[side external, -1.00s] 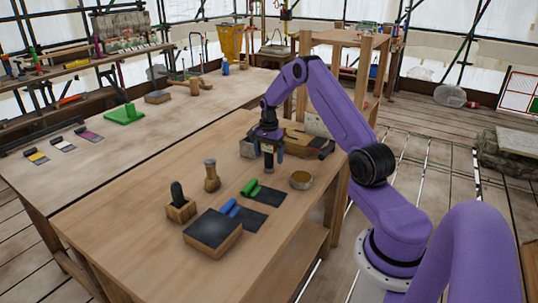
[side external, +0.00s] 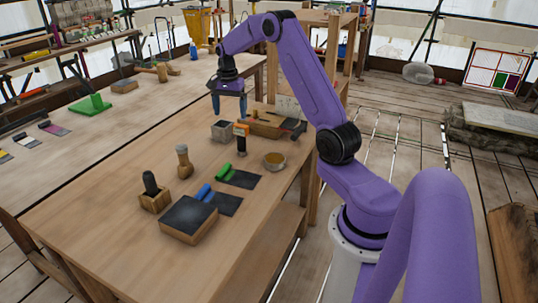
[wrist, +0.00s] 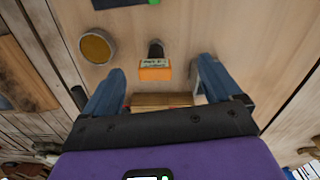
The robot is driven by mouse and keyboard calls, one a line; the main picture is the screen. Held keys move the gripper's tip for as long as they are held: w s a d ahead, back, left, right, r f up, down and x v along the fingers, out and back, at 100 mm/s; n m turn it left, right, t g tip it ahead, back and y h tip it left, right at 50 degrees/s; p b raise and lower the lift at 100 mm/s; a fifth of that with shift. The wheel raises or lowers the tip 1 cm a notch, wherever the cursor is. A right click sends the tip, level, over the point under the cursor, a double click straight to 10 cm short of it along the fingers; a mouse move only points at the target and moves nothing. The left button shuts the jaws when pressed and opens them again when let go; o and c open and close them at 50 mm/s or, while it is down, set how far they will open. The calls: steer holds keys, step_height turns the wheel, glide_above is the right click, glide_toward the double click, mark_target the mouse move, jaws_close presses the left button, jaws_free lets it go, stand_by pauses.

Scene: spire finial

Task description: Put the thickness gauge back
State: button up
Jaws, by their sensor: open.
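An orange-topped item with a dark body (side external: 241,139), which looks like the thickness gauge, stands on the near bench. In the wrist view its orange head (wrist: 155,69) has a pale marked face and shows between the fingers. A grey open box (side external: 222,131) stands beside it on the left; I cannot tell whether it is the gauge's place. My gripper (side external: 229,106) points down, open and empty, above the box and the gauge, apart from both. In the wrist view my gripper's blue fingers (wrist: 160,78) are spread wide.
A wooden tray (side external: 266,123) lies behind the gauge. A round tin (side external: 274,161) stands to its right. Nearer are dark mats with a green roller (side external: 224,172) and a blue roller (side external: 203,192), a wooden-handled tool (side external: 184,160), a wooden holder (side external: 154,199) and a dark-topped block (side external: 188,220).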

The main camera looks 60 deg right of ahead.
steer(key=s+a+r+n, duration=0.25)
steer(key=a+n, duration=0.25)
steer(key=a, duration=0.5)
steer(key=s+a+r+n, duration=0.1)
steer(key=s+a+n, duration=0.3)
steer(key=a, duration=0.5)
steer(key=s+a+r+n, duration=0.2)
steer(key=s+a+n, duration=0.25)
steer(key=a, duration=0.55)
steer(key=s+a+n, duration=0.2)
steer(key=s+n, duration=0.5)
steer(key=s, duration=0.5)
steer(key=s+a+f+n, duration=0.1)
steer(key=s+a+n, duration=0.1)
steer(key=s+n, duration=0.6)
steer(key=s, duration=0.3)
steer(key=shift+s+a+f, duration=0.3)
steer(key=shift+s+a, duration=0.05)
steer(key=shift+s, duration=0.05)
